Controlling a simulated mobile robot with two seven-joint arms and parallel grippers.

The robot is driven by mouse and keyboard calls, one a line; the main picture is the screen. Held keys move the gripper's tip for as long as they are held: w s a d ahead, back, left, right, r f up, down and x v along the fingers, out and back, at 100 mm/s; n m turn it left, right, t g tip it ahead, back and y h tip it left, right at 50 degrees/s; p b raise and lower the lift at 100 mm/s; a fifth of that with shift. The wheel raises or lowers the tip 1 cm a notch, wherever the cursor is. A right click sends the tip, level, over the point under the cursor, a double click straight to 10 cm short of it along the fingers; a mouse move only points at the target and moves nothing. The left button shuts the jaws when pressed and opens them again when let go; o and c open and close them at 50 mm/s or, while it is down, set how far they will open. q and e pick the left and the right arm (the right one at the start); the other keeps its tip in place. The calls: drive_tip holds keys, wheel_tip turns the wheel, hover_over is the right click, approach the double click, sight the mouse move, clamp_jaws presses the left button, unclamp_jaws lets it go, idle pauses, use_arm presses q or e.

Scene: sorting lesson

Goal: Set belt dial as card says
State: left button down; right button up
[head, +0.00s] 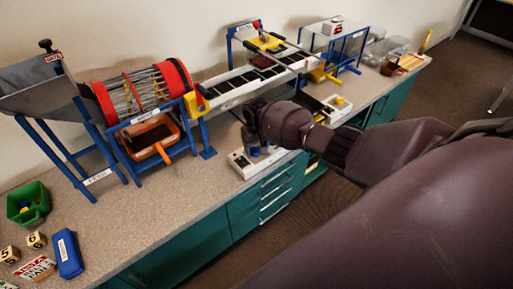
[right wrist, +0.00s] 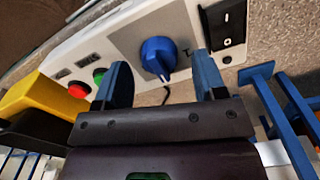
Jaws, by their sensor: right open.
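The blue belt dial (right wrist: 158,55) sits on the grey face of a white control box (right wrist: 95,40), with a light pointer mark on its near side. My right gripper (right wrist: 163,78) is open, its two blue fingers apart with the dial showing between and just beyond their tips. I cannot tell whether they touch it. In the head view, my right gripper (head: 262,148) is over the control box (head: 241,163) at the bench's front edge and hides the dial. A red and white card (head: 36,268) lies at the lower left; its small print is hard to read. My left gripper is out of view.
A red button (right wrist: 79,90), a green button (right wrist: 99,75) and a black switch (right wrist: 228,32) are on the same box. The belt conveyor (head: 245,82) and drum (head: 140,90) stand behind. A green bin (head: 28,203) and blue case (head: 68,254) are at left.

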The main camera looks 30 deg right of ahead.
sight(256, 148)
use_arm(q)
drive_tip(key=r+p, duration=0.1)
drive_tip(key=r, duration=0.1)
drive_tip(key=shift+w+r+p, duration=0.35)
use_arm(e)
wheel_tip(256, 148, up, 9)
drive_tip(key=shift+r, duration=0.15)
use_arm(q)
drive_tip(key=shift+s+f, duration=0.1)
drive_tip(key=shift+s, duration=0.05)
use_arm(e)
drive_tip(key=s+a+f+n+t+y, duration=0.1)
drive_tip(key=s+a+f+t, duration=0.25)
drive_tip(key=s+f, duration=0.3)
drive_tip(key=s+a+f+n+t, duration=0.1)
drive_tip(key=s+a+f+t, duration=0.1)
drive_tip(key=s+a+f, duration=0.4)
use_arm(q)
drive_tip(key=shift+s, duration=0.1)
use_arm(e)
drive_tip(key=s+r+t, duration=0.3)
drive_tip(key=s+r, duration=0.1)
drive_tip(key=s, duration=0.4)
drive_tip(key=s+r+n+t+h, duration=0.1)
drive_tip(key=s+r+t, duration=0.2)
drive_tip(key=s, duration=0.5)
drive_tip(key=shift+s+a+r, duration=0.35)
drive_tip(key=shift+a+r, duration=0.05)
